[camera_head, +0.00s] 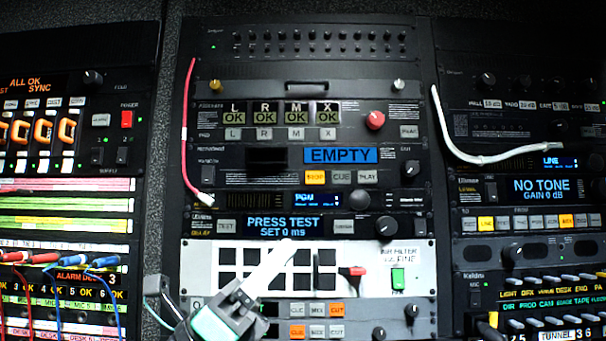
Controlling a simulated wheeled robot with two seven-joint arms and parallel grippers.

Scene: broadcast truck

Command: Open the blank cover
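What looks like the blank cover (260,88) is a plain dark strip in the middle rack, below the top row of small knobs. It has a recessed handle (306,87) at its middle, a brass thumbscrew (215,86) at the left and a silver one (399,84) at the right. It appears flush with the rack. My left gripper (284,256) comes in from the bottom left, its pale finger in front of the white filter panel, well below the cover. Its finger gap cannot be made out. My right gripper is not in view.
A red knob (375,120) sticks out below the cover.

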